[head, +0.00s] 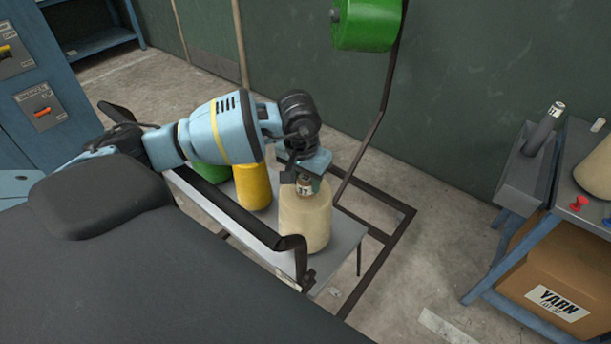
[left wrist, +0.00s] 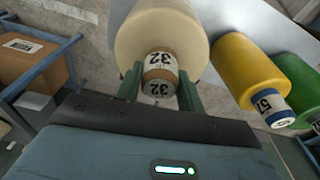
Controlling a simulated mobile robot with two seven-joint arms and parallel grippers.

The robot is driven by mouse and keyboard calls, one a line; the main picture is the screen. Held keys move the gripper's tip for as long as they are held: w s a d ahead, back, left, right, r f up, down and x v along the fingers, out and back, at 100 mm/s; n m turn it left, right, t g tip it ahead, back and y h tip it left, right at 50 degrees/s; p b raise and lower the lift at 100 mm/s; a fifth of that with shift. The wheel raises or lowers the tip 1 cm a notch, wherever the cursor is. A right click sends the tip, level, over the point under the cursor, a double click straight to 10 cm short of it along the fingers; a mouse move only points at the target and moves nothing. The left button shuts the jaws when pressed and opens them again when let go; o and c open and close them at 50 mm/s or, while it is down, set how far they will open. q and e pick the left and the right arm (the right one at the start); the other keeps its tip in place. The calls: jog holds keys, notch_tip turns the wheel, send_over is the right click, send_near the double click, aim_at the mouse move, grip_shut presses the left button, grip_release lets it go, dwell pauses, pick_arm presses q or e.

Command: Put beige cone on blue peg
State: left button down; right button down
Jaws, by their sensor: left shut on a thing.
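The beige cone (head: 306,222) stands upright on a grey bench beside a yellow cone. My left gripper (head: 304,180) is above it and shut on its narrow top core, which bears a number label. In the left wrist view the two green fingers (left wrist: 160,90) flank the labelled core of the beige cone (left wrist: 155,28). A small blue piece (head: 606,221), possibly the blue peg, shows at the right edge on a blue-framed stand, partly cut off. My right gripper is not in view.
A yellow cone (head: 252,186) and a green cone (head: 211,176) stand left of the beige one. A green spool (head: 366,24) hangs on a dark post. The right stand (head: 540,236) holds another beige cone (head: 597,168), a red peg (head: 578,203) and a yarn box (head: 552,283) below.

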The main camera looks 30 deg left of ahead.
pick_arm(q)
jog(key=shift+r, duration=0.15)
jog(key=c, duration=1.3)
grip_release()
jog(key=shift+f, duration=0.2)
jog(key=o, duration=0.4)
jog(key=r, duration=0.4)
jog(key=s+r, duration=0.1)
jog(key=r, duration=0.7)
jog(key=shift+s, duration=0.3)
